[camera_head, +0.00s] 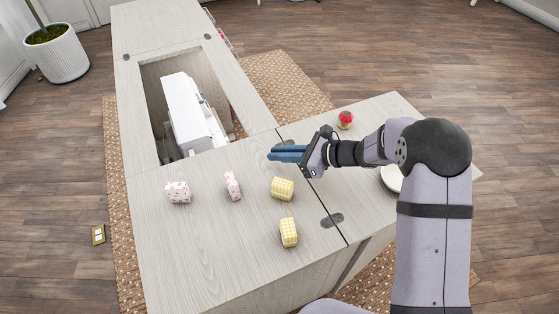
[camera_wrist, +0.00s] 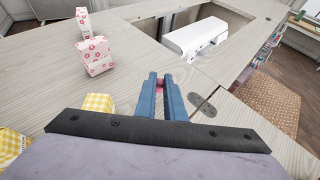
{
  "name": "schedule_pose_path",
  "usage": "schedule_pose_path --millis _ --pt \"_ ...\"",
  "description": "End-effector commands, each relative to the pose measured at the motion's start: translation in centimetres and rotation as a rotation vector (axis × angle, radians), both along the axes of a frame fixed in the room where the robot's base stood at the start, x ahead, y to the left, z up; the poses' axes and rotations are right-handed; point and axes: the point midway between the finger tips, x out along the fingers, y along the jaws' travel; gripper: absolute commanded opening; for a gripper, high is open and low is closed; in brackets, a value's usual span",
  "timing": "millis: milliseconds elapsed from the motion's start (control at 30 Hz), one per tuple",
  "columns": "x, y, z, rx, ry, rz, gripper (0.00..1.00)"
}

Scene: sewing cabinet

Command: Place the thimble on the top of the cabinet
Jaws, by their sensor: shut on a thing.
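My gripper (camera_head: 271,156) hovers over the light wooden cabinet top (camera_head: 180,245), near the seam between its panels. In the wrist view, its two blue fingers (camera_wrist: 160,79) point away over the cabinet top (camera_wrist: 120,85). They are closed on a small reddish-pink thing, which I take to be the thimble (camera_wrist: 159,84). Only a little of it shows between the fingers. In the head view the fingers hide it. I cannot tell exactly how high it is above the surface.
A white sewing machine (camera_head: 192,112) sits in the recess beyond my gripper. Two pink floral bundles (camera_head: 178,191) and two yellow checked bundles (camera_head: 283,188) lie on the cabinet top. A red pincushion (camera_head: 345,119) and white dish (camera_head: 391,178) are at right. The front-left surface is clear.

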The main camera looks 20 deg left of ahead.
Motion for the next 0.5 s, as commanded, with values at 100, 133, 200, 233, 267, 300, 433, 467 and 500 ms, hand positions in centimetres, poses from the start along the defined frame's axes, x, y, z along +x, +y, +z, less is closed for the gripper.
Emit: schedule_pose_path --millis 100,133,200,233,267,300,433,467,500 --pt "-0.1 0.0 -1.5 -0.002 0.005 0.000 0.00" --pt "0.0 0.0 -1.9 -0.001 0.004 0.001 0.00" --pt "0.0 0.0 -2.6 -0.001 0.003 0.000 0.00" --pt "0.0 0.0 -2.8 -0.001 0.002 0.000 0.00" --pt "0.0 0.0 -3.0 -0.001 0.002 0.000 0.00" --pt "-0.1 0.0 -3.3 -0.001 0.001 0.000 0.00" --pt "0.0 0.0 -3.4 0.000 -0.001 0.000 0.00" --pt "0.0 0.0 -3.4 0.000 -0.001 0.000 0.00" --pt "0.0 0.0 -3.3 0.000 -0.001 0.000 0.00"
